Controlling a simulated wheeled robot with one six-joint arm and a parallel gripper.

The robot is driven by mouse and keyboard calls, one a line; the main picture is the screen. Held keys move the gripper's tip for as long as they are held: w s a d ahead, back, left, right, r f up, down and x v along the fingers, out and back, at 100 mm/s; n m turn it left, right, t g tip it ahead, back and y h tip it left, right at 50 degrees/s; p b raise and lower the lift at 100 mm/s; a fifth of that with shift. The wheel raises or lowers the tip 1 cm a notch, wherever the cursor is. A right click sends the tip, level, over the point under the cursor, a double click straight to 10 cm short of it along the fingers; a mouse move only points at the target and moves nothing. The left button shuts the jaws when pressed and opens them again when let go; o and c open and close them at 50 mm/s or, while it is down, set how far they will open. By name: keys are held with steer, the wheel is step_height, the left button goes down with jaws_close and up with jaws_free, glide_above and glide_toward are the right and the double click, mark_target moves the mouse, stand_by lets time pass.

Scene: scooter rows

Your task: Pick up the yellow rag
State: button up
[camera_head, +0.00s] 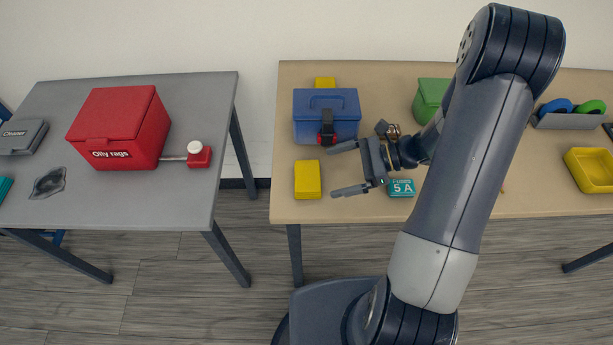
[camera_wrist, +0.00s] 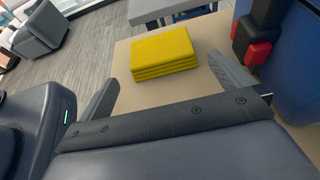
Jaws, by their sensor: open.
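The yellow rag (camera_head: 308,180) looks like a folded, layered block lying flat on the tan table, near its left end. In the wrist view the yellow rag (camera_wrist: 163,50) lies just beyond and between my two fingers. My gripper (camera_head: 336,170) is open and empty, to the right of the rag, with its fingers pointing left at it. A short gap shows between fingertips and rag. In the wrist view my gripper (camera_wrist: 163,70) has one finger toward each side of the rag.
A blue box (camera_head: 345,110) with a black and red latch (camera_head: 327,130) stands close behind the rag. A teal fuse box (camera_head: 401,188) lies right of my gripper. Another yellow item (camera_head: 325,83) sits behind the blue box. A grey table (camera_head: 200,110) with a red "Oily rags" bin (camera_head: 120,125) stands left, across a gap.

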mark_target(317, 175)
steer(key=shift+a+f, duration=0.35)
steer(key=shift+a, duration=0.3)
steer(key=shift+p+x, duration=0.65)
steer(key=shift+x, duration=2.1)
steer(key=shift+r, duration=0.15)
steer(key=c, duration=0.7)
steer(key=shift+r, duration=0.1)
